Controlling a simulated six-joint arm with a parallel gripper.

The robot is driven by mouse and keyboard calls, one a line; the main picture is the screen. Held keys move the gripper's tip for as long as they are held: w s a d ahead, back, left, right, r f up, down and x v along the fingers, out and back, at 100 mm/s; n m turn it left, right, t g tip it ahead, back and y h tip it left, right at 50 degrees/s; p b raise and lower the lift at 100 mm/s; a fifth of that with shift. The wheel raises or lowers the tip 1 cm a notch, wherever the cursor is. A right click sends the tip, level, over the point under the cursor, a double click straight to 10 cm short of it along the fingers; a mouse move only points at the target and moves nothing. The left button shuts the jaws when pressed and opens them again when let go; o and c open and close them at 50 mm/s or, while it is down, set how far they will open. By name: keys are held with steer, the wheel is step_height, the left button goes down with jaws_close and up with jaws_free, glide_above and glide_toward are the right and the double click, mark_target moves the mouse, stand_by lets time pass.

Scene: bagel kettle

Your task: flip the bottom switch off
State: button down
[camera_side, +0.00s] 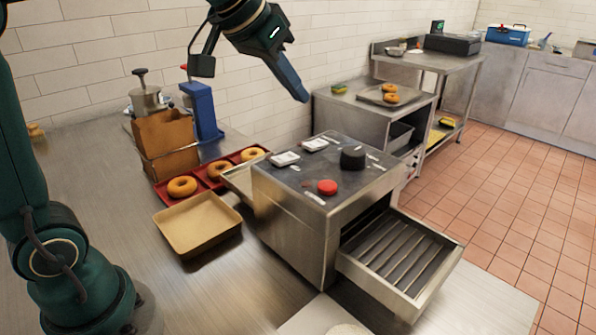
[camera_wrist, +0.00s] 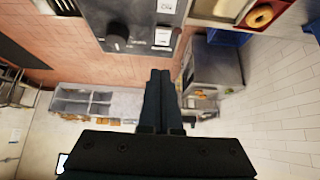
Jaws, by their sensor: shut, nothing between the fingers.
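A steel machine (camera_side: 290,230) on the counter has a dark top panel with two white switches. One switch (camera_side: 285,158) is nearer the bagel tray, and the other switch (camera_side: 315,143) is nearer a black knob. In the wrist view, one switch (camera_wrist: 162,37) is beside the knob (camera_wrist: 117,43), and the other switch (camera_wrist: 167,6) is at the top edge. Their rocker positions are too small to read, and I cannot tell which is the bottom one. My gripper (camera_side: 303,97) is shut and empty above the panel's far edge, touching nothing. Its fingertips also show in the wrist view (camera_wrist: 160,75).
The panel also carries a red button (camera_side: 327,187). An open slatted drawer (camera_side: 400,255) juts from the machine's right side. A red tray (camera_side: 214,182) of bagels and an empty tan tray (camera_side: 198,224) lie left. A blue dispenser (camera_side: 203,112) stands behind them.

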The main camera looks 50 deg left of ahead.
glide_above(314, 144)
steer(key=s, duration=0.2)
step_height(314, 144, down, 5)
steer(key=shift+w+f, duration=0.15)
steer(key=shift+f, duration=1.3)
steer(key=shift+s, duration=0.2)
steer(key=shift+s+f, duration=0.1)
steer(key=shift+f, duration=0.25)
steer(key=shift+r, duration=0.15)
steer(key=shift+r, duration=0.7)
